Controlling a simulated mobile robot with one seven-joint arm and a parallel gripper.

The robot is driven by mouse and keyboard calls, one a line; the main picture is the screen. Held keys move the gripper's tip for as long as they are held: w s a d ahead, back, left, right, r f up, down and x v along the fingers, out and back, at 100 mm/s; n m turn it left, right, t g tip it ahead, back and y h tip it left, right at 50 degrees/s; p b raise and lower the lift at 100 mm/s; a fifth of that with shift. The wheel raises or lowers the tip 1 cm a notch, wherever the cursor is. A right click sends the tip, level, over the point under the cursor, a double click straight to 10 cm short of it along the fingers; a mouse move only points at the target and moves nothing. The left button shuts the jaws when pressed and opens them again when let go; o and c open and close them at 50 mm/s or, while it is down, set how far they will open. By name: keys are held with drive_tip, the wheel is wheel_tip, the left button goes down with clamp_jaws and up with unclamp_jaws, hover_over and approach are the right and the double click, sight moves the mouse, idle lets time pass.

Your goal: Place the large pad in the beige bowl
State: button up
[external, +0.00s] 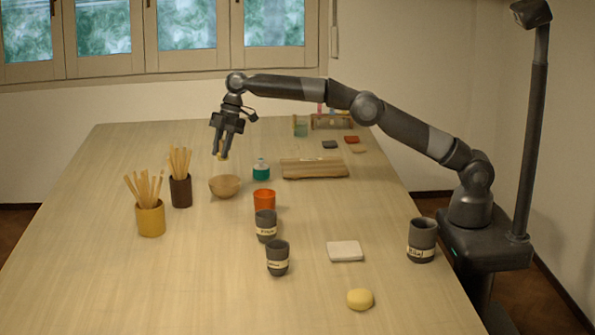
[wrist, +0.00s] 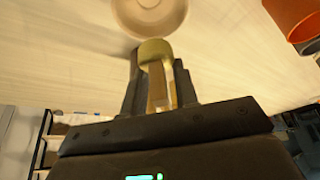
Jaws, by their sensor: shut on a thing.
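My gripper (external: 222,155) is shut on a small piece with a round, dull-yellow padded end (wrist: 154,50) and a tan, stem-like part between the fingers. I cannot tell surely that this is the large pad. It hangs above the table, slightly behind and above the beige bowl (external: 225,192). The bowl (wrist: 125,18) shows at the top of the wrist view, just beyond the padded end and apart from it. The bowl's inside looks empty there. A round yellow pad or sponge (external: 360,299) lies at the front right of the table.
Cups of sticks (external: 150,219) (external: 181,192) stand left of the bowl. An orange cup (external: 264,200), dark labelled cups (external: 266,229) (external: 278,262) and a teal bottle (external: 261,172) stand right of it. A white tile (external: 345,251) lies farther right. The left front table is clear.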

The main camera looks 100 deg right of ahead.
sight(223, 177)
drive_tip(key=shift+f, duration=4.85)
drive_tip(key=o, duration=1)
